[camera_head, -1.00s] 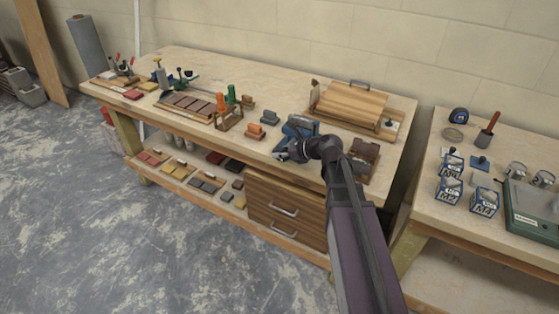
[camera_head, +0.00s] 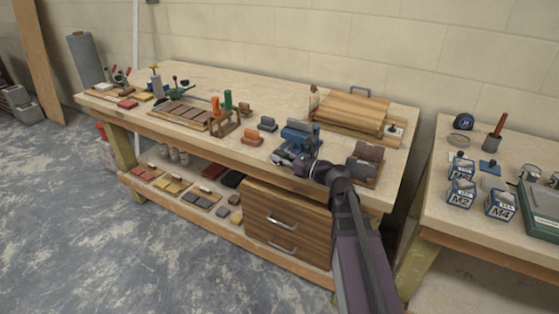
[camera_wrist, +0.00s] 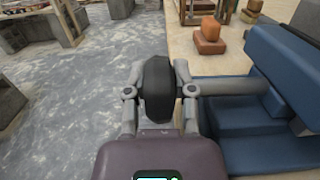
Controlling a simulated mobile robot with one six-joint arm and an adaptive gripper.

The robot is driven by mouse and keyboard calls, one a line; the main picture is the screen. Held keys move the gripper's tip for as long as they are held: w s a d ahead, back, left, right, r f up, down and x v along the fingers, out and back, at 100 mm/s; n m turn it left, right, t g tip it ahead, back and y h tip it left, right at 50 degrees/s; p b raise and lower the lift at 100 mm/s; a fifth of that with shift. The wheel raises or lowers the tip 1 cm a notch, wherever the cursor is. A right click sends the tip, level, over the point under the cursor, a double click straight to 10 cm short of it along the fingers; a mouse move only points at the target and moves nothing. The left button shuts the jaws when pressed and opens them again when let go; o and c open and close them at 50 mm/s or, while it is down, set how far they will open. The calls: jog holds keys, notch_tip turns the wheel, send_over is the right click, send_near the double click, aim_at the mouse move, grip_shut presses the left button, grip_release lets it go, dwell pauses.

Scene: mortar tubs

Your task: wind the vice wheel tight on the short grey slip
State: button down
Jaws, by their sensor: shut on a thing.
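The blue vice (camera_head: 298,135) stands near the front edge of the workbench in the head view. In the wrist view the vice (camera_wrist: 285,75) fills the right side, with a grey screw shaft (camera_wrist: 225,86) running out of it to the left. My gripper (camera_wrist: 158,90) is shut on the dark vice wheel, seen nearly edge-on at the end of that shaft. In the head view my gripper (camera_head: 303,167) is at the front of the vice. I cannot make out the short grey slip in the jaws; the vice body and my gripper hide that area.
An orange-brown block (camera_head: 253,137) and a dark block (camera_head: 267,124) stand left of the vice. A brown block holder (camera_head: 367,162) is close on its right. Drawers (camera_head: 287,222) are below. Open floor lies in front.

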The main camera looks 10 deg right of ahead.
jog(key=shift+s+a+f, duration=0.1)
jog(key=shift+s+a, duration=0.05)
jog(key=shift+s, duration=0.25)
jog(key=shift+c, duration=2.2)
grip_release()
jog(key=shift+w, duration=0.2)
jog(key=shift+r+g+h+p, duration=0.35)
jog(key=shift+h+p, duration=0.15)
jog(key=shift+p, duration=0.75)
